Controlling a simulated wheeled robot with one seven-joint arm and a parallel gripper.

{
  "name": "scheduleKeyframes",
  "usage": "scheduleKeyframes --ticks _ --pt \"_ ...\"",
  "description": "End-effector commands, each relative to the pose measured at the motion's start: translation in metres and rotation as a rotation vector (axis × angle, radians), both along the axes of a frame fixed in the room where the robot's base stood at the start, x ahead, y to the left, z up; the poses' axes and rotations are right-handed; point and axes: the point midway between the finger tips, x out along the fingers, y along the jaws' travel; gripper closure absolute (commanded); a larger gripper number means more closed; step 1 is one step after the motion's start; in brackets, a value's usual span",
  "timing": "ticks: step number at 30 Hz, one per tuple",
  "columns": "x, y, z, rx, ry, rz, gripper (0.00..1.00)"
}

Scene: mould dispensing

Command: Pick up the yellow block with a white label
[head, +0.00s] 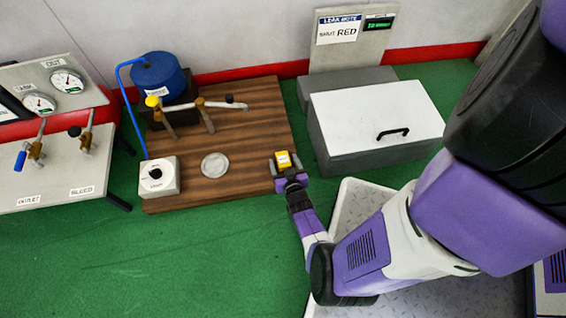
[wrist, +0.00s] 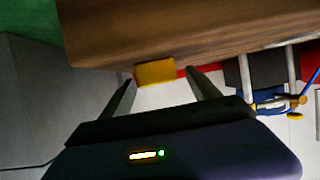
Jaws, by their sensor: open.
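The yellow block (head: 283,159) with a small white label is at the right front edge of the brown wooden board. In the wrist view the yellow block (wrist: 156,72) shows between and beyond the fingertips, against the edge of the wood. My gripper (head: 286,170) is open, with its fingers to either side of the block in the head view. In the wrist view my gripper (wrist: 160,78) has its two fingers spread. I cannot tell whether either finger touches the block. The label is not clear in the wrist view.
The wooden board (head: 222,180) also bears a blue tank (head: 158,75), a pipe with valves (head: 208,115), a round grey disc (head: 215,165) and a white knob box (head: 158,178). A grey box with a white lid (head: 375,118) stands to the right. Green floor is clear in front.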

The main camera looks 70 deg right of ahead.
Motion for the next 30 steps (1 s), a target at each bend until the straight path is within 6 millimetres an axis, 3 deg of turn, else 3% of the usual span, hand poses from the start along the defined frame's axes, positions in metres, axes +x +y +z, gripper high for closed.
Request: scheduleKeyframes --ticks 4,14,17,24,30 --pt "0.0065 -0.0123 -0.008 0.001 -0.001 -0.003 0.29" --pt "0.0096 -0.0156 -0.0072 0.001 -0.001 0.0 0.29" --pt "0.0096 -0.0155 -0.0072 0.001 -0.001 0.0 0.45" --pt "0.0096 -0.0153 -0.0073 0.001 -0.001 0.0 0.92" --pt "0.0097 -0.0153 -0.0072 0.001 -0.001 0.0 0.94"
